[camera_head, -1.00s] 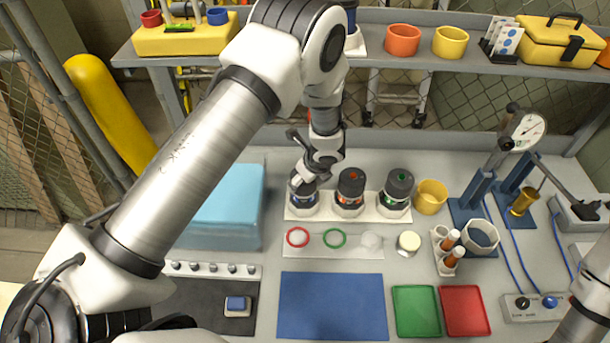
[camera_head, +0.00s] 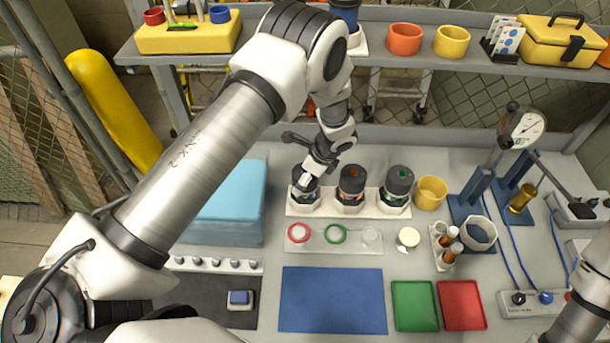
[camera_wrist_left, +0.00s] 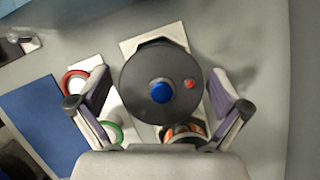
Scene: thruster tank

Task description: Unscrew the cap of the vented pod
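Three dark-capped pods stand upright in a white rack (camera_head: 325,208). The left pod (camera_head: 306,196) is under my left gripper (camera_head: 308,180). The middle pod (camera_head: 351,186) has a red mark on its cap, and the right pod (camera_head: 398,184) a green one. In the left wrist view, the left pod's round black cap (camera_wrist_left: 135,85) has a blue centre and a small red dot off to one side. My left gripper's fingers (camera_wrist_left: 158,104) are spread on both sides of this cap, with gaps visible. My right gripper is outside the views.
A plate with a red ring (camera_head: 299,233) and a green ring (camera_head: 336,234) lies in front of the rack. A blue mat (camera_head: 332,300), a green tray (camera_head: 415,307) and a red tray (camera_head: 462,306) lie nearer. A yellow cup (camera_head: 431,193) stands right of the rack; a light blue box (camera_head: 230,205) stands left.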

